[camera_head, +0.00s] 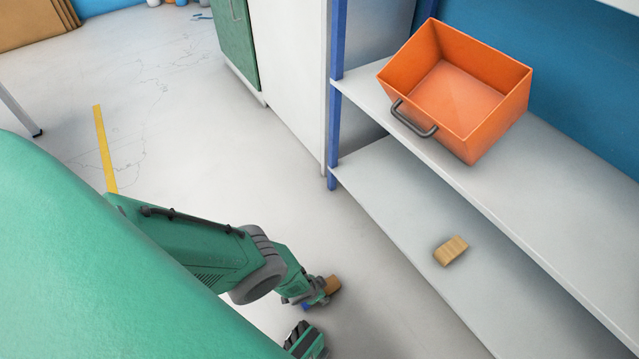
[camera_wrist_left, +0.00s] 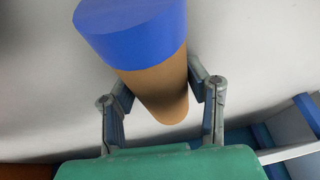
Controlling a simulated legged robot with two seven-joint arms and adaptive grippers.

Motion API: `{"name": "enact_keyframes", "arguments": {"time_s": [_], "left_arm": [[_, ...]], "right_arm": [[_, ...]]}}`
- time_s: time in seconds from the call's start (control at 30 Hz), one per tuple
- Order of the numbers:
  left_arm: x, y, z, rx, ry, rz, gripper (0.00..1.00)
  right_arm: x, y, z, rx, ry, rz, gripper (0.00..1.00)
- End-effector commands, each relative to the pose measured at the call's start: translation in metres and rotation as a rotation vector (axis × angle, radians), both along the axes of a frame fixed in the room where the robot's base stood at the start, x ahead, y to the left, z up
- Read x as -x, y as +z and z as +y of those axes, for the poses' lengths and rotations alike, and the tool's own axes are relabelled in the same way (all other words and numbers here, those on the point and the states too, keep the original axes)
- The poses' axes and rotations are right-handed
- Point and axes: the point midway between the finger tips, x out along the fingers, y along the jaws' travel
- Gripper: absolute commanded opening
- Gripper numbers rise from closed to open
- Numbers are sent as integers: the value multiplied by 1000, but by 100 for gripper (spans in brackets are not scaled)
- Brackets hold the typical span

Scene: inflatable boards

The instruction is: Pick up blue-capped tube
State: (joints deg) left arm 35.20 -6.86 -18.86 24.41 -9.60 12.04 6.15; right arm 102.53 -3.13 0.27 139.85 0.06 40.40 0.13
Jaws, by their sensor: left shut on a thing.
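The blue-capped tube (camera_wrist_left: 155,75) fills the upper middle of the left wrist view. It has a brown cylindrical body and a wide blue cap facing the camera. My left gripper (camera_wrist_left: 163,105) is shut on its brown body, one finger on each side. In the head view the left gripper (camera_head: 318,292) is at the bottom centre, over the floor in front of the shelf. The brown part of the tube (camera_head: 332,284) shows just past it, partly hidden by the gripper. My right gripper is not in view.
A shelf unit with a blue post (camera_head: 336,100) stands at the right. An orange bin (camera_head: 455,90) sits on its upper board, and a small wooden block (camera_head: 450,250) lies on the lower board. The floor (camera_head: 210,140) at the left is clear, with a yellow strip (camera_head: 104,150).

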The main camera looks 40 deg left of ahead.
Motion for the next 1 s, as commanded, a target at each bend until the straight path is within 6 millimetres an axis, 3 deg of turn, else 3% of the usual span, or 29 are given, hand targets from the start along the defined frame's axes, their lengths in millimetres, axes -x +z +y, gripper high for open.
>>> {"name": "enact_keyframes", "arguments": {"time_s": [0.17, 0.63, 1.0], "left_arm": [[-1, 14, 0, 0, 0, -1, 4], [-1, 89, 0, 0, 0, 0, 4], [0, 100, -1, 0, 0, -1, 4]], "right_arm": [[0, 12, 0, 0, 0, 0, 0], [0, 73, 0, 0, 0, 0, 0], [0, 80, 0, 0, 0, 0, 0]]}}
